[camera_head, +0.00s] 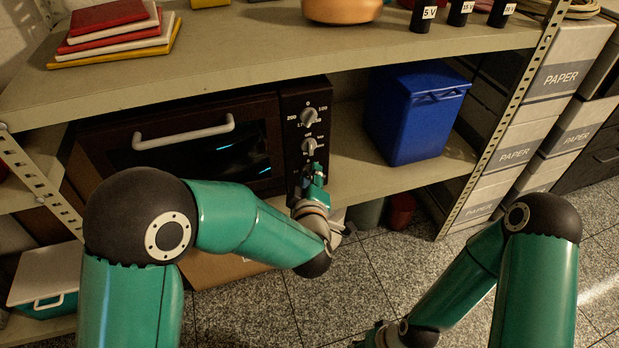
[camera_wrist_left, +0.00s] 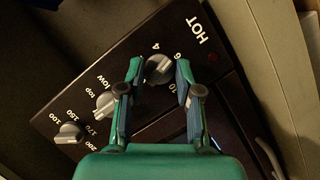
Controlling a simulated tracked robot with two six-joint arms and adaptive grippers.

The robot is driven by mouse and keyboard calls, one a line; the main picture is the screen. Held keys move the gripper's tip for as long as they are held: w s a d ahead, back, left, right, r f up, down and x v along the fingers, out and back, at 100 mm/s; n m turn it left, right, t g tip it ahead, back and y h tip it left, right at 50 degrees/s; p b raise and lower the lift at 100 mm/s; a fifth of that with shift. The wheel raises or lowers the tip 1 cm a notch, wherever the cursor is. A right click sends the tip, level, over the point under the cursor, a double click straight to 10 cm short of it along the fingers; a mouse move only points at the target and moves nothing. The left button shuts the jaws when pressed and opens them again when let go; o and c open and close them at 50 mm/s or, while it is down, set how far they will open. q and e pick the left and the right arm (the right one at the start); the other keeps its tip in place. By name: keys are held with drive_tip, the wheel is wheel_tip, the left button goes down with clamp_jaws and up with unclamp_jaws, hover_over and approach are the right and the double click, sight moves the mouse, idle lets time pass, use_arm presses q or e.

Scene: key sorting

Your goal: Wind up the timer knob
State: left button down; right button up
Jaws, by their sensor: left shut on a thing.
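The dark oven (camera_head: 195,150) stands on the middle shelf, with its control panel (camera_head: 292,110) on the right side. My left gripper (camera_head: 316,182) is at the lower part of that panel and hides the lowest knob in the head view. In the left wrist view, the grey timer knob (camera_wrist_left: 158,68), by the numbers 4, 6 and 10, sits between the fingertips of my left gripper (camera_wrist_left: 160,74). The gripper is shut on this knob. My right arm reaches down at the lower right of the head view.
Above the timer are the temperature knob (camera_head: 309,117) and the mode knob (camera_head: 309,146). A blue bin (camera_head: 410,120) stands right of the oven. The upper shelf (camera_head: 260,40) overhangs the oven, and a metal post (camera_head: 500,130) stands at the right.

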use_arm(q)
drive_tip(key=shift+s+f, duration=0.1)
drive_tip(key=shift+f, duration=0.1)
drive_tip(key=c, duration=0.9)
unclamp_jaws()
drive_tip(key=shift+c, duration=0.2)
drive_tip(key=shift+o, duration=0.9)
drive_tip(key=shift+r, duration=0.1)
drive_tip(key=v, duration=1.2)
